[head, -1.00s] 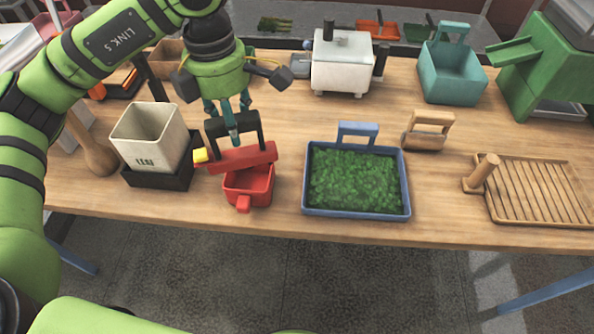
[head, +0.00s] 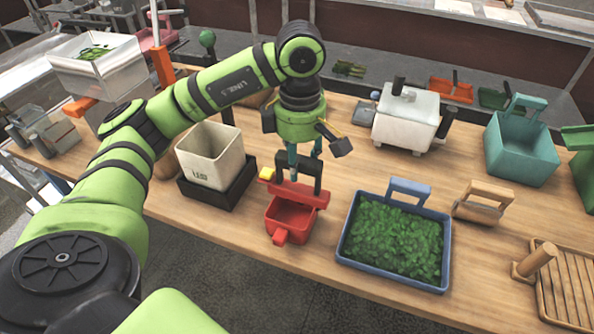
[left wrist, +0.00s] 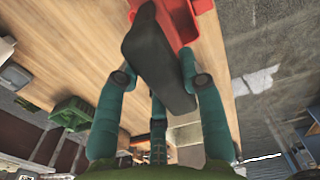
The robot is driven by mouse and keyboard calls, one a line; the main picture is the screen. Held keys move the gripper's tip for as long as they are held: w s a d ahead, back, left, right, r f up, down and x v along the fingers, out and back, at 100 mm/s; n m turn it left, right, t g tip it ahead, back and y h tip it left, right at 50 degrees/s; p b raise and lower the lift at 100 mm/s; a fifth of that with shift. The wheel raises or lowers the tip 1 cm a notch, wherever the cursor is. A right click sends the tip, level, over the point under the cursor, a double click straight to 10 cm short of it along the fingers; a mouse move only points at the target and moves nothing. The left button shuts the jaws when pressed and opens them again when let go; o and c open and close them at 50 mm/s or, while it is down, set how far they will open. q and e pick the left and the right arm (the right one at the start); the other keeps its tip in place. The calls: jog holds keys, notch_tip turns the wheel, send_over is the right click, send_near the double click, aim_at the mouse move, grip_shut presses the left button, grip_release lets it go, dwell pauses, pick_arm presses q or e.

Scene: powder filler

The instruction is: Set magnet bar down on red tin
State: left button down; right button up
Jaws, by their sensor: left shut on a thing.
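The magnet bar is a red bar (head: 314,200) with a black arched handle and a yellow end at its left. It lies across the back of the red tin (head: 290,220), at or just above the rim; I cannot tell whether it touches. My left gripper (head: 296,174) points down and is shut on the black handle. In the left wrist view the dark handle (left wrist: 160,70) sits between the teal fingers (left wrist: 158,85). Red parts show beyond it, and the bar hides part of the tin. My right gripper is not in view.
A cream square container (head: 212,158) on a black base stands left of the tin. A blue tray of green bits (head: 395,240) stands close at right. A white box (head: 405,122), teal bin (head: 520,150) and wooden-handled tool (head: 484,203) stand farther back and right.

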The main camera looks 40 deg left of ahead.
aim_at(297, 183)
pick_arm(q)
jog(key=shift+a+f, duration=0.15)
jog(key=shift+a, duration=0.15)
jog(key=shift+f, duration=0.25)
notch_tip(297, 183, down, 3)
jog(key=shift+f+p, duration=0.1)
jog(key=shift+p, duration=0.9)
jog(key=shift+f, duration=0.2)
jog(key=shift+w, duration=0.1)
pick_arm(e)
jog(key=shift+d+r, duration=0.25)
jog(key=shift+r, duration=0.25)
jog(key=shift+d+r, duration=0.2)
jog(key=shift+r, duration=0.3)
pick_arm(q)
jog(key=shift+f, duration=0.1)
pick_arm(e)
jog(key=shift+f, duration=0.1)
pick_arm(q)
jog(key=shift+f+b, duration=0.15)
jog(key=shift+b, duration=0.2)
jog(key=c, duration=0.8)
grip_release()
jog(key=shift+o, duration=0.2)
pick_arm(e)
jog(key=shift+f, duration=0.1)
